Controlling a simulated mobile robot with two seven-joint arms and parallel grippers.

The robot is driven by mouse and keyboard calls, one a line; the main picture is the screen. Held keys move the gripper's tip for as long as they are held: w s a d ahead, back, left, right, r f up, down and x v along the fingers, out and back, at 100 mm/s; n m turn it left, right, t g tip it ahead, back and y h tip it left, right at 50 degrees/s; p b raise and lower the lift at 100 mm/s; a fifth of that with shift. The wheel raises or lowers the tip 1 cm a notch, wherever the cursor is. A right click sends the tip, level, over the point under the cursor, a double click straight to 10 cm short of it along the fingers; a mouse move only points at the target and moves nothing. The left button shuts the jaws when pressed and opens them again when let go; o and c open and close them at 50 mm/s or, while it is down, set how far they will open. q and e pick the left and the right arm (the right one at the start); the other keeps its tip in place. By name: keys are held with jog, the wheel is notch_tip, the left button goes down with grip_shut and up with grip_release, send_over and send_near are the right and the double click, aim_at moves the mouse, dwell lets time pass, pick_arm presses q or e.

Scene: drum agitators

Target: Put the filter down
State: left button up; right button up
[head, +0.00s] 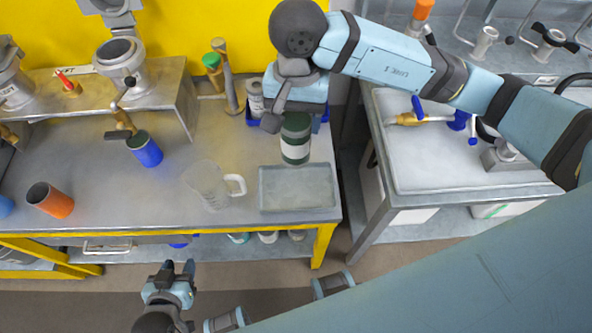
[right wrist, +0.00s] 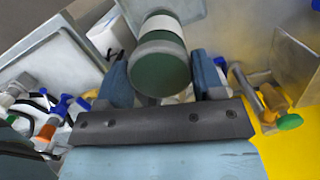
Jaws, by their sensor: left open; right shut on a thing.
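The filter (head: 295,148) is a cylinder with dark green ends and a white band. My right gripper (head: 296,120) is shut on it near the back edge of a shallow grey tray (head: 298,206). The filter looks upright; I cannot tell whether its bottom touches anything. In the right wrist view the filter (right wrist: 160,45) sits between the two blue fingers of the right gripper (right wrist: 163,76), its green end facing the camera. My left gripper (head: 178,268) is open and empty, low in front of the bench.
A clear jug (head: 208,186) stands left of the tray on the metal bench (head: 110,205). An orange cup (head: 50,201) and a blue can (head: 145,150) are further left. A second table (head: 450,160) is at right.

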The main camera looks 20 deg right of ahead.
notch_tip(320, 180, down, 16)
jog(key=shift+r+p, duration=0.25)
jog(key=shift+p, duration=0.2)
jog(key=shift+f+b, duration=0.2)
jog(key=shift+b, duration=0.1)
jog(key=o, duration=1.2)
jog(key=shift+c, duration=0.2)
jog(key=shift+r, duration=0.1)
